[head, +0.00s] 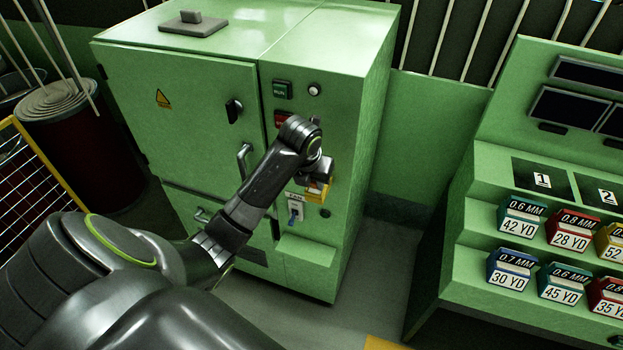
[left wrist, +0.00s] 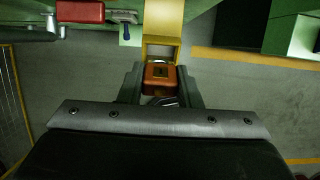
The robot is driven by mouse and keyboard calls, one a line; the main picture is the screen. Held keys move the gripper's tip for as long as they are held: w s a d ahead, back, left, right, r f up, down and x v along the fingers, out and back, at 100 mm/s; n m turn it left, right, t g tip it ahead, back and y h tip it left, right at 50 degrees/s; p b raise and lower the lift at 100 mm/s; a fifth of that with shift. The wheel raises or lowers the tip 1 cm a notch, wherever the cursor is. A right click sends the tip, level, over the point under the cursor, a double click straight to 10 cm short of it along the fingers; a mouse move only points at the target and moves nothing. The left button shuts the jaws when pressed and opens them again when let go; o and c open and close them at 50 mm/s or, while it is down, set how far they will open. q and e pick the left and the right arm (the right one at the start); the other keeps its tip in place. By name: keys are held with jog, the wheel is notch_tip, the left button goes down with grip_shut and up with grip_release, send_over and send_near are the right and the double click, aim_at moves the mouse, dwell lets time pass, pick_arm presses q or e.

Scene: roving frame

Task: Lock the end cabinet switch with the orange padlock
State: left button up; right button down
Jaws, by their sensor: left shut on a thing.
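The orange padlock (left wrist: 161,76) sits between the two fingers of my left gripper (left wrist: 160,84), which is shut on it. Its body is close to a yellow bracket (left wrist: 162,28) in the left wrist view; whether they touch or the shackle passes through anything cannot be told. In the head view my left gripper (head: 316,178) is at the front of the green end cabinet (head: 200,110), on its right-hand panel. The arm hides part of the panel. A small switch with a blue lever (head: 295,213) is just below the gripper. My right gripper is not in view.
A green rack (head: 470,240) with several labelled boxes stands at the right. A red drum (head: 70,130) and a yellow mesh guard (head: 35,165) are at the left. Door handles stick out of the cabinet front. The floor (head: 385,260) between cabinet and rack is clear.

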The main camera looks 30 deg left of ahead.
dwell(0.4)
pick_arm(q)
jog(key=shift+p, duration=0.35)
jog(key=shift+p, duration=0.35)
dwell(0.4)
jog(key=shift+b+x, duration=1)
jog(key=shift+x, duration=0.35)
dwell(0.4)
jog(key=o, duration=1.1)
jog(key=shift+w, duration=0.25)
